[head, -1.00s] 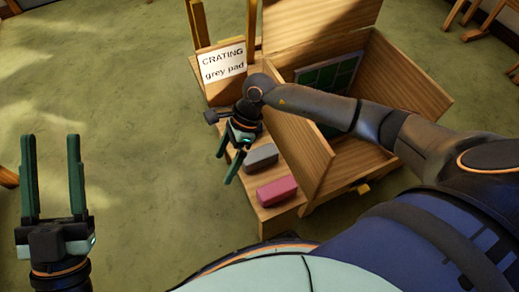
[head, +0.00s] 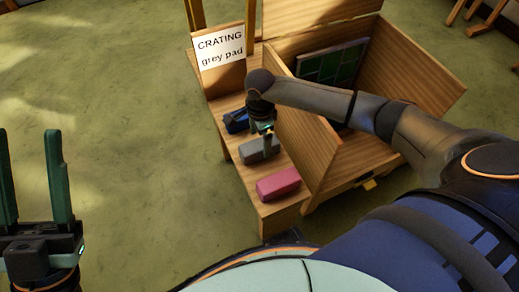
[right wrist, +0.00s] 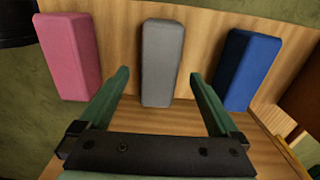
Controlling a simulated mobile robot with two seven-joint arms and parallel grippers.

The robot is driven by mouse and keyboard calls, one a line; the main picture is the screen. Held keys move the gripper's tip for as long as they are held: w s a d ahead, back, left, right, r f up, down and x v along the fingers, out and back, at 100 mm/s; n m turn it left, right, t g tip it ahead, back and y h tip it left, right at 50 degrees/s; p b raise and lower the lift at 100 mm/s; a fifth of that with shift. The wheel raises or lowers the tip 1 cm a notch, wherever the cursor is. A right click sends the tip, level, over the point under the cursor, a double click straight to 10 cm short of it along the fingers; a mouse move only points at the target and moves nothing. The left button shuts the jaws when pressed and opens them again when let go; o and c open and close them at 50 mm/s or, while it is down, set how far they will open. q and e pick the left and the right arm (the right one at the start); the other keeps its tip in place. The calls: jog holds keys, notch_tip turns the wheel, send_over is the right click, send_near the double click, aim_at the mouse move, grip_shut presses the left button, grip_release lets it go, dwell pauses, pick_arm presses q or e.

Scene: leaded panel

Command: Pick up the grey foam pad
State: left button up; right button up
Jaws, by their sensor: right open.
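The grey foam pad (head: 259,150) lies on the wooden bench beside the crate, between a pink pad (head: 278,184) and a blue pad (head: 236,121). My right gripper (head: 266,130) is over the bench at the grey pad's far end; the arm hides part of it from the head. In the right wrist view the grey pad (right wrist: 161,62) stands centred ahead between the two open, empty fingers (right wrist: 158,82). The fingertips reach its near part, one on each side, with gaps. My left gripper (head: 38,180) is open and empty over the floor at the left.
The wooden crate (head: 310,142) with a raised lid stands right of the bench and holds a green panel (head: 333,68). A sign (head: 220,47) reading "CRATING grey pad" stands behind the pads. In the right wrist view, the pink pad (right wrist: 68,55) and blue pad (right wrist: 246,68) flank the grey one.

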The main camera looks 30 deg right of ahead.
aim_at(260, 144)
notch_tip(260, 144, down, 4)
jog(key=shift+f+b, duration=0.1)
jog(key=shift+b, duration=0.65)
jog(key=shift+s, duration=0.1)
jog(key=shift+c, duration=0.2)
jog(key=c, duration=1.4)
jog(key=shift+r, duration=0.2)
